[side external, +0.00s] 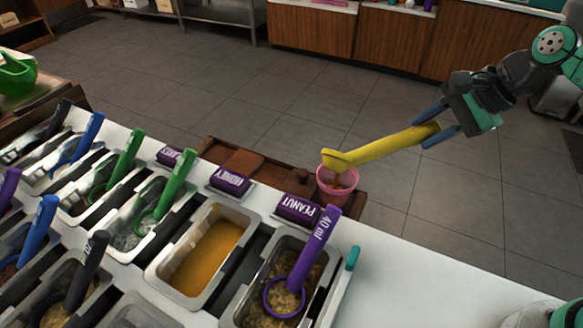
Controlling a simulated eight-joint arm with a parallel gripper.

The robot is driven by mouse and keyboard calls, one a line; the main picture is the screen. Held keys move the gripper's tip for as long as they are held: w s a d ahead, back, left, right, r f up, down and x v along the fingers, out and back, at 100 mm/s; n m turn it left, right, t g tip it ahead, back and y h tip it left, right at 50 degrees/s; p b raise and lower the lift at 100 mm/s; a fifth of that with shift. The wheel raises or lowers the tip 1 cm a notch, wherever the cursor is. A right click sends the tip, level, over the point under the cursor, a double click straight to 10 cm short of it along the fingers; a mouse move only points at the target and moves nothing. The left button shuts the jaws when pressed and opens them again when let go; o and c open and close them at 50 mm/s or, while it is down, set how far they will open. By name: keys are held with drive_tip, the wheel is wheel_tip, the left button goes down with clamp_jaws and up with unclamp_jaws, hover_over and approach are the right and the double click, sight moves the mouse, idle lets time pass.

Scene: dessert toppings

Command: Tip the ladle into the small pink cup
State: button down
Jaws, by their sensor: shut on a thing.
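My gripper (434,126) is at the upper right, its blue fingers shut on the handle of a yellow ladle (385,146). The ladle slants down to the left, and its bowl end (334,159) is over the small pink cup (338,191). Brown-orange stuff shows at the cup's mouth just below the ladle bowl; I cannot tell whether it is falling or lying in the cup. The cup stands upright at the right end of a brown wooden tray (226,157). The inside of the ladle bowl is hidden.
A white counter (420,262) holds several metal topping bins with coloured scoops. A bin of amber liquid (206,256) has no scoop in it. A bin with a purple scoop (308,262) and a purple peanut label (298,208) stand close to the cup.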

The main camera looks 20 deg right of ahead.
drive_tip(key=w+d+f+g+y, duration=0.1)
drive_tip(key=w+d+f+m+g+y, duration=0.1)
drive_tip(key=f+g+y, duration=0.1)
drive_tip(key=shift+w+d+m+y, duration=0.15)
drive_tip(key=shift+m+y, duration=0.15)
drive_tip(key=shift+w+d+f+m+g+y, duration=0.15)
drive_tip(key=shift+f+m+g+y, duration=0.05)
drive_tip(key=shift+f+g+y, duration=0.3)
drive_tip(key=shift+w+d+f+m+g+y, duration=0.15)
drive_tip(key=shift+f+m+g+y, duration=0.05)
drive_tip(key=shift+f+g+y, duration=0.3)
drive_tip(key=shift+w+d+f+m+g+y, duration=0.2)
drive_tip(key=shift+f+g+y, duration=0.2)
drive_tip(key=shift+f+y, duration=0.15)
drive_tip(key=shift+a+r, duration=0.1)
idle(0.8)
